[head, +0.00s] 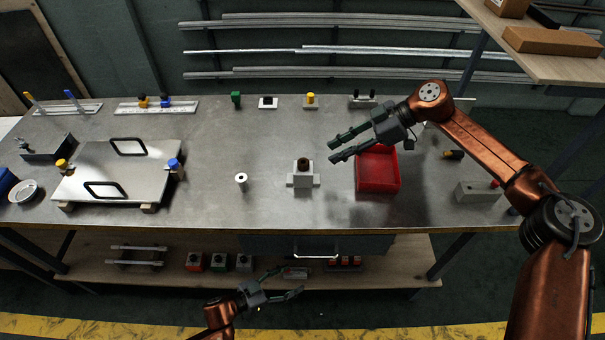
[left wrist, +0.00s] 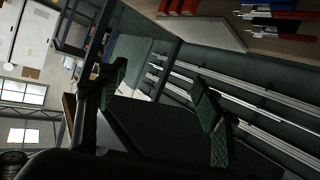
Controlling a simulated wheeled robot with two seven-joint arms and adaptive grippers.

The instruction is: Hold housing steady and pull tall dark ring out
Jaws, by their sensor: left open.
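The housing (head: 303,180) is a small light grey block with a wider foot, upright near the front middle of the table. A dark brown ring (head: 304,163) sits at its top; how deep it goes in cannot be told. My right gripper (head: 334,150) is open and empty, above the table to the right of the housing and apart from it. My left gripper (head: 291,281) is open and empty, low in front of the table edge and apart from the housing. Its spread fingers also show in the left wrist view (left wrist: 165,100), with nothing between them.
A red bin (head: 378,186) stands right of the housing, partly behind my right gripper. A metal plate with black handles (head: 122,173) fills the left side. A lower shelf (head: 405,273) lies under the table. Table around the housing is clear.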

